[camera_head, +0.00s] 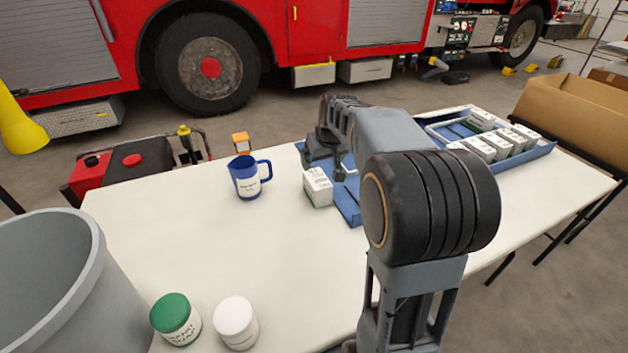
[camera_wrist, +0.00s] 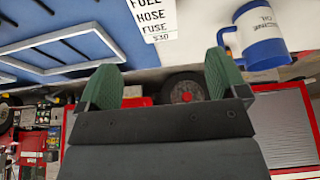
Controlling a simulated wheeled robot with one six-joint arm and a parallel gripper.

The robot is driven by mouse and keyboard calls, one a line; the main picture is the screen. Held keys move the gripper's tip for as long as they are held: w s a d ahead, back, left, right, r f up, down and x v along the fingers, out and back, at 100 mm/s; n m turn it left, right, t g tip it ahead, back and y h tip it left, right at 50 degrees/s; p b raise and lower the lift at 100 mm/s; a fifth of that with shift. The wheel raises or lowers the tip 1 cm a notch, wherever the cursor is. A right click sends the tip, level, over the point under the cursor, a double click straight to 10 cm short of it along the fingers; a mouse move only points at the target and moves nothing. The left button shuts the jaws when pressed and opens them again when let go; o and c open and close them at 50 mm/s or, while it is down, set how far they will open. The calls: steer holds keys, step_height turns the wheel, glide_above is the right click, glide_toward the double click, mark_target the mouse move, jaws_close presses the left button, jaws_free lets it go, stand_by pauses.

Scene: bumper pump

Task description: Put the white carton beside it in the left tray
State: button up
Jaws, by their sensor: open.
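A white carton (camera_head: 317,187) stands on the table at the left edge of the blue left tray (camera_head: 349,208). My arm covers much of that tray. In the wrist view the carton (camera_wrist: 155,18) shows printed text at the top edge, with the blue tray (camera_wrist: 75,32) to its left. My gripper (camera_wrist: 163,65) is open, its two green fingers apart with nothing between them. The carton lies beyond the fingertips, apart from them. In the head view my gripper is near the tray's far end, partly hidden by my arm.
A blue mug (camera_head: 246,180) stands left of the carton. The right tray (camera_head: 543,153) holds several white cartons. A green-lidded jar (camera_head: 176,320), a white jar (camera_head: 236,322) and a grey bin (camera_head: 50,285) are at the near left. The table's left middle is clear.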

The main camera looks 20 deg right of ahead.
mark_target(318, 179)
steer(key=b+x, duration=0.1)
steer(key=x, duration=0.7)
steer(key=shift+w+d+f, duration=0.15)
steer(key=shift+w, duration=0.1)
steer(key=shift+b+x, duration=0.6)
steer(key=shift+x, duration=2.05)
steer(key=shift+s, duration=0.2)
steer(key=shift+f, duration=0.25)
steer(key=shift+d+r, duration=0.1)
steer(key=c, duration=1.3)
